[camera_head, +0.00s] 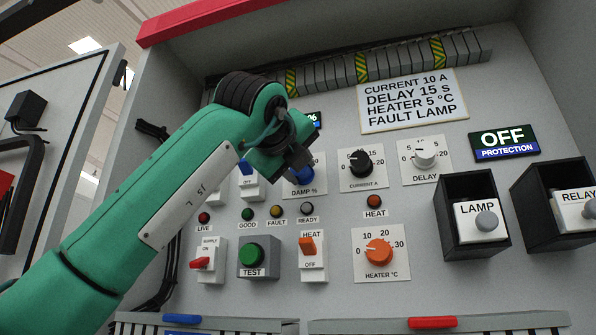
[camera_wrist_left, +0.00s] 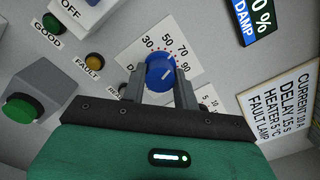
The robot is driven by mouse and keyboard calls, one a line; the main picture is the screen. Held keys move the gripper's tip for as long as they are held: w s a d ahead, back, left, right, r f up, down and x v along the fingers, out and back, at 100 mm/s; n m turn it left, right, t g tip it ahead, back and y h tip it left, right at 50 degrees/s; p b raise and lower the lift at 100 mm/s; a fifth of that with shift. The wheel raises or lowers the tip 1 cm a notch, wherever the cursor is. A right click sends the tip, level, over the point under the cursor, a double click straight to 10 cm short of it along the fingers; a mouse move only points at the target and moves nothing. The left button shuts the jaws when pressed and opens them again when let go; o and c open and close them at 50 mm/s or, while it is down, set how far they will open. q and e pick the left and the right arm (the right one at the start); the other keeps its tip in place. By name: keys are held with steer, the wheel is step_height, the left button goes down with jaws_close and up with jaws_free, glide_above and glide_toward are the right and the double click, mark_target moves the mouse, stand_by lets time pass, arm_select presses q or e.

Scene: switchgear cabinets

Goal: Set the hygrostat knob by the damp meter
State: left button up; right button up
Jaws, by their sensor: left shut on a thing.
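The blue hygrostat knob (camera_head: 303,175) sits on the DAMP % plate, partly hidden behind my left gripper (camera_head: 297,160) in the head view. In the left wrist view the blue knob (camera_wrist_left: 160,70) lies between the two grey fingers of my left gripper (camera_wrist_left: 160,82), which is shut on it. Its scale shows 30, 50, 70 and 90; a white mark is on the knob, but its exact reading is unclear. The damp meter (camera_wrist_left: 254,18) shows only "0 %" at the picture's edge; in the head view my arm covers most of it. My right gripper is not in view.
Around the knob are the CURRENT knob (camera_head: 359,163), the DELAY knob (camera_head: 424,158), the orange HEATER knob (camera_head: 379,252) and the HEAT switch (camera_head: 308,248). A settings card (camera_head: 413,100) hangs above. Black LAMP (camera_head: 472,215) and RELAY boxes jut out at right.

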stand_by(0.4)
arm_select(q)
steer(key=o, duration=1)
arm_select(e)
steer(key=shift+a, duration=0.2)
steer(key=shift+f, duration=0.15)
arm_select(q)
steer(key=shift+b+v, duration=2.75)
steer(key=shift+v, duration=4.15)
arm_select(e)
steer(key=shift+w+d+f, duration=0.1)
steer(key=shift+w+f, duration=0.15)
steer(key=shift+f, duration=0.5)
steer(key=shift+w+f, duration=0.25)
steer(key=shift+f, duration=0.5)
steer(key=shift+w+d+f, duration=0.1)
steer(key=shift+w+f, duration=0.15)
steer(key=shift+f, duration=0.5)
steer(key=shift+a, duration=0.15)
